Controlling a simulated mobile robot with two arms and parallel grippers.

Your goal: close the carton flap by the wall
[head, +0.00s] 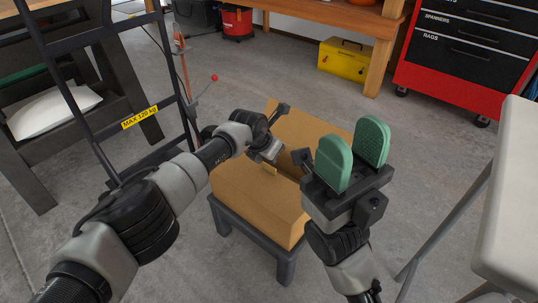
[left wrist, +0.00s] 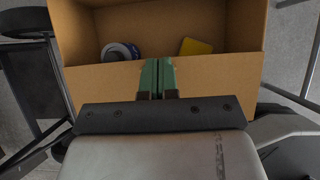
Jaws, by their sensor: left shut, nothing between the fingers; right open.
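The brown carton (head: 252,207) stands on a low dark stool, its upper part partly hidden behind my arms. A cardboard panel (head: 309,132) stands up at its far side; I cannot tell whether it is the flap by the wall. In the left wrist view the carton (left wrist: 93,84) is open at the top, and I see inside. My left gripper (left wrist: 158,64) is shut and empty, its green fingers in front of the near cardboard panel; I cannot tell whether they touch. My right gripper (head: 354,146) is open and empty, pointing up, right of the carton.
A tape roll (left wrist: 121,51) and a yellow item (left wrist: 195,46) lie in the carton. The dark stool (head: 288,262) is under it. A yellow toolbox (head: 346,62) and red tool cabinet (head: 466,57) are behind.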

